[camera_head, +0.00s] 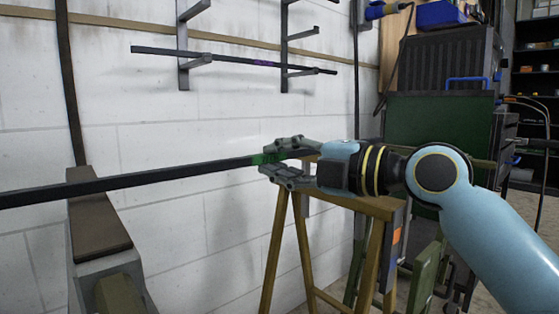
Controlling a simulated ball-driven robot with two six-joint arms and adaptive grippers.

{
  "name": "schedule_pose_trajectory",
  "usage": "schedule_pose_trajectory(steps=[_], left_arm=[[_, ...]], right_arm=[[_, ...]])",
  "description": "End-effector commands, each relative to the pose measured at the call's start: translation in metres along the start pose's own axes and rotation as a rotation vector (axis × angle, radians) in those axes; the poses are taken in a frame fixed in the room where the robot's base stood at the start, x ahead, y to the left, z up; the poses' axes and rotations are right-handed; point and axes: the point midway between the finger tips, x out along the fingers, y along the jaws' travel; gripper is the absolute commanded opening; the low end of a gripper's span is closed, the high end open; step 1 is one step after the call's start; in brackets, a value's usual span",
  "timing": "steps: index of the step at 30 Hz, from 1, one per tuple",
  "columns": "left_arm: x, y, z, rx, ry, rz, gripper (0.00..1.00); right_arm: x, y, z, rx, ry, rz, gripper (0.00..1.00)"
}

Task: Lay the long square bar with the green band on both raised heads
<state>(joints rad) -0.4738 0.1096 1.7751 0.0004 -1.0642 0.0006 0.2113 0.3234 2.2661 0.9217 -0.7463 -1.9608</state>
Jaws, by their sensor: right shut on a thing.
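A long dark square bar (160,179) runs from the left picture edge to my right gripper (274,163). Its green band (263,159) is right at the fingers. My right gripper is shut on the bar beside the band. On the left, the bar crosses over a stand with a flat brown top (101,224); I cannot tell whether they touch. The gripper is above or in front of a wooden trestle (283,240), whose upper part it and my arm partly hide. The bar's far left end is out of the picture. My left gripper is not in view.
Another dark bar with a purple band (225,59) lies on wall brackets (188,70). A white block wall stands behind. Dark green and black equipment (440,118) and shelves (537,75) stand at the right.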

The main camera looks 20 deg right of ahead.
Motion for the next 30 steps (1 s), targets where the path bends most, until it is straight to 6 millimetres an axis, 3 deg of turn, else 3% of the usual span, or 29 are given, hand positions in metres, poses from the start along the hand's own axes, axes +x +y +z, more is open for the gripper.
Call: schedule_pose_trajectory(steps=[30], left_arm=[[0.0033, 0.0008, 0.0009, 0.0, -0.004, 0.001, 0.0]], right_arm=[[0.0, -0.0012, -0.0004, -0.002, 0.0, 0.008, 0.0]])
